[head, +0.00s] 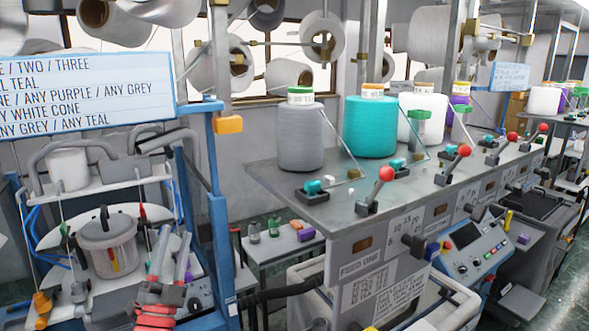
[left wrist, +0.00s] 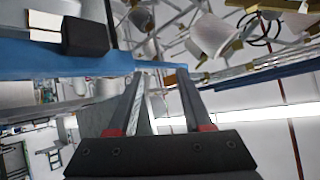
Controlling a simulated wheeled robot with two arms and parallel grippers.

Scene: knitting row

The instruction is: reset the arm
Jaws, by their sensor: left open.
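My left gripper (head: 174,243) is at the lower left of the head view, pointing up, with grey fingers and red bases. In the left wrist view its two fingers (left wrist: 160,74) are apart, and I see nothing held between them. It is in front of the left-hand blue-framed stand, well left of the machine table. A lever arm with a red ball (head: 386,174) stands at the table's front edge, tilted up to the right. More red-ball levers (head: 464,150) follow along the edge to the right. My right gripper is not seen.
A grey cone (head: 301,138), a teal cone (head: 370,128) and a white cone (head: 423,115) stand on the machine table (head: 262,173). A blue-framed stand (head: 224,200) and a sign (head: 85,95) are at left. A low table (head: 268,250) with small items sits between.

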